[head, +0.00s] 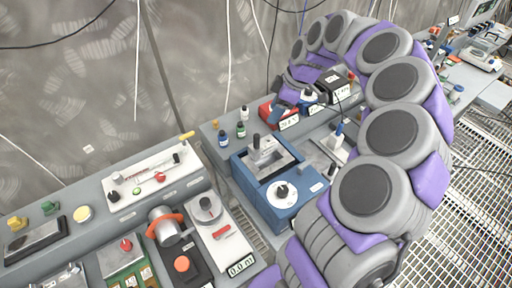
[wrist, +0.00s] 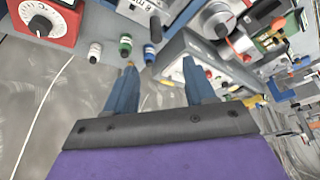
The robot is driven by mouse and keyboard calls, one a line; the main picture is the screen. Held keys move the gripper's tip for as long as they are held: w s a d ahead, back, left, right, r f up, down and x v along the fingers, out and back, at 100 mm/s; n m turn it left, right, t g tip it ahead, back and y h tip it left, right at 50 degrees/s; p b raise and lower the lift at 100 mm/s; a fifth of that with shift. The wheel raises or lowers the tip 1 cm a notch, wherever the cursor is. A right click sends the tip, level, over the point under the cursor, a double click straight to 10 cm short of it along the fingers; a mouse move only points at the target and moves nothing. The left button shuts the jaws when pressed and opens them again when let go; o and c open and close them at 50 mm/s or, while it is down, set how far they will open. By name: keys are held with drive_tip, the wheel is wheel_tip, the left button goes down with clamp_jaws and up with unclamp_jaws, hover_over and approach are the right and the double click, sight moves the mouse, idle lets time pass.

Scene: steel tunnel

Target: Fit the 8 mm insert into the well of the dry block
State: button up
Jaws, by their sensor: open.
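A blue bench unit (head: 290,216) with a metal plate, a short upright post and a white dial stands in the middle of the head view. It may be the dry block, but I cannot make out a well. I cannot pick out the 8 mm insert for certain. My gripper (head: 284,101) is at the far end of my arched arm, by the red box, partly hidden by the arm. In the wrist view my gripper (wrist: 158,66) has its two blue fingers wide apart, with nothing held between them.
A red dial box (head: 266,110) and a black box (head: 338,84) stand at the back. Small bottles, including a green-capped one (head: 240,130), stand near the wall. A white panel (head: 165,178) and an orange-ringed cylinder (head: 163,228) are at left. Grating floor (head: 480,170) is at right.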

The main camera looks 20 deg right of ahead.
sight(258, 135)
drive_tip(key=x, duration=0.3)
drive_tip(key=b+x, duration=0.1)
drive_tip(key=x, duration=0.3)
drive_tip(key=b+x, duration=0.1)
drive_tip(key=x, duration=0.3)
drive_tip(key=shift+w+d+f, duration=0.1)
drive_tip(key=shift+d+f, duration=0.1)
drive_tip(key=shift+d, duration=0.1)
drive_tip(key=shift+w+a+f, duration=0.2)
drive_tip(key=shift+a+f, duration=0.3)
drive_tip(key=shift+a, duration=0.05)
drive_tip(key=x, duration=0.1)
drive_tip(key=b+x, duration=0.1)
drive_tip(key=x, duration=0.2)
drive_tip(key=shift+w+d+f+b, duration=0.25)
drive_tip(key=shift+d+f+b, duration=0.05)
drive_tip(key=shift+r, duration=0.1)
drive_tip(key=shift+a, duration=0.1)
drive_tip(key=shift+a, duration=0.1)
drive_tip(key=c, duration=0.3)
clamp_jaws()
